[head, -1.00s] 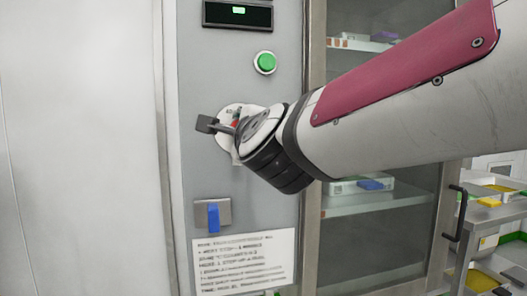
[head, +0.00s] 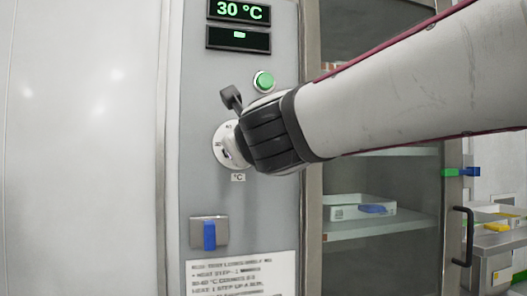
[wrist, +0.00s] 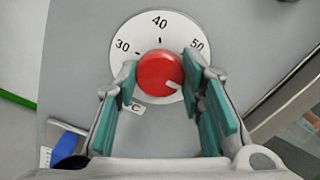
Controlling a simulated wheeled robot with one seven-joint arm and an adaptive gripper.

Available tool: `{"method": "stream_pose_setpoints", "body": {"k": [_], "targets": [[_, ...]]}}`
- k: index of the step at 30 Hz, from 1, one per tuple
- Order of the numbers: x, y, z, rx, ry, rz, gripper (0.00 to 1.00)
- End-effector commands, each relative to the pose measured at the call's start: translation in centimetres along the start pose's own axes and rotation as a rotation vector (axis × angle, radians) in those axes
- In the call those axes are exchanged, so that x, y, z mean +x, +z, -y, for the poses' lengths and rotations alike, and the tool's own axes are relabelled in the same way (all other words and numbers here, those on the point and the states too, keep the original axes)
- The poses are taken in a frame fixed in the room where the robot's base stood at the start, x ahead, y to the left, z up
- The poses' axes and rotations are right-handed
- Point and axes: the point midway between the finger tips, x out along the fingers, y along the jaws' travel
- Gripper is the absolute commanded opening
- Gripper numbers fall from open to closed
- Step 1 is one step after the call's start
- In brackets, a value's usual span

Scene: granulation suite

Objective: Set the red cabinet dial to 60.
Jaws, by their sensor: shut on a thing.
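The red cabinet dial (wrist: 158,68) is a round red knob on a white disc (wrist: 148,28) marked 30, 40 and 50 in the wrist view. A pale mark on the knob points to the lower right, beside the right finger, which covers that part of the disc. My gripper (wrist: 160,83) is shut on the knob, a teal-padded finger on either side. In the head view my gripper (head: 236,144) hides most of the knob, and the white disc (head: 218,146) shows at its left. The upper display (head: 239,11) reads 30 °C.
A green button (head: 263,81) sits above the dial. A blue switch (head: 209,236) and a printed notice (head: 241,275) are below it. A glass-doored cabinet (head: 380,235) with a tray on its shelf stands to the right, behind my arm.

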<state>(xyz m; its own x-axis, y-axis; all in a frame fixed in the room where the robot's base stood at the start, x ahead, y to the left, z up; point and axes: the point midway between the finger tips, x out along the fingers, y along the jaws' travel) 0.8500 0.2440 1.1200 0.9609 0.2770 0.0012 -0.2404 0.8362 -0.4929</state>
Motion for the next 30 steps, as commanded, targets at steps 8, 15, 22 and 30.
{"method": "stream_pose_setpoints", "body": {"k": [8, 15, 22, 30], "targets": [[0.09, -0.3, -0.03, 0.056, 0.0, -0.005, 0.08], [0.1, -0.3, -0.03, 0.063, 0.0, -0.006, 0.08], [0.11, -0.32, -0.04, 0.062, 0.0, -0.006, 0.49], [0.05, -0.15, -0.03, 0.06, 0.0, -0.003, 0.56]]}}
